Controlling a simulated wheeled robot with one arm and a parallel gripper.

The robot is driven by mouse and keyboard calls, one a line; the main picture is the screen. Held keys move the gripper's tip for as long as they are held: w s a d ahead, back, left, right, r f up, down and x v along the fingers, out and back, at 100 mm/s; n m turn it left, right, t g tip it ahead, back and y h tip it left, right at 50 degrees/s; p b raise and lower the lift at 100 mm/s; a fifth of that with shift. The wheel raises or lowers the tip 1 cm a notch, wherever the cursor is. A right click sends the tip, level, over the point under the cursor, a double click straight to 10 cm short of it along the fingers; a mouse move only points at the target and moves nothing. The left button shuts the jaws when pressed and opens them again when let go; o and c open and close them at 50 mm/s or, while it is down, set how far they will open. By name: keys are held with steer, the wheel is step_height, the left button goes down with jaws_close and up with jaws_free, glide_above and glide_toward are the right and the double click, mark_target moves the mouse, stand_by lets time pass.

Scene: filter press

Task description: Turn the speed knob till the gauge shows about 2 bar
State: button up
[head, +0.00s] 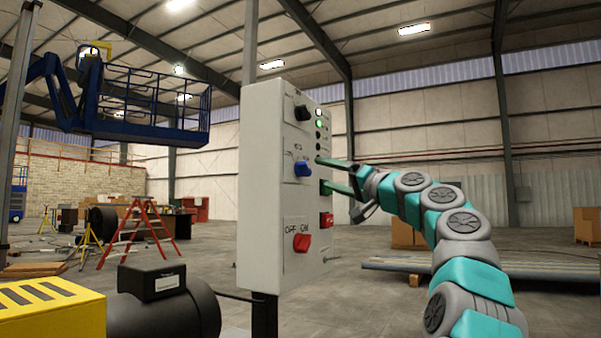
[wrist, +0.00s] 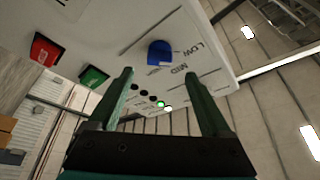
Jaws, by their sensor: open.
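A grey control box (head: 262,190) on a post carries a black knob (head: 303,113) at the top, a blue knob (head: 301,169) in the middle and a red knob (head: 301,242) marked OFF and ON below. In the wrist view the blue knob (wrist: 160,52) has LOW and MID lettering beside it, so it looks like the speed knob. My gripper (head: 322,174) is open and empty at the panel's right side, level with the blue knob. In the wrist view my gripper (wrist: 160,76) has its fingers spread, with the blue knob ahead between their lines, ungripped. I see no gauge.
A green button (head: 326,188) and a red button (head: 326,219) sit near my fingers, with a column of lamps (head: 319,124) above, one lit green. A black motor (head: 165,315) and yellow guard (head: 50,312) stand at lower left. Long stock (head: 400,264) lies behind my arm.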

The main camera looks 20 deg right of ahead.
mark_target(309, 170)
steer(key=shift+p+x, duration=1.45)
steer(key=shift+x, duration=2.1)
jaws_close()
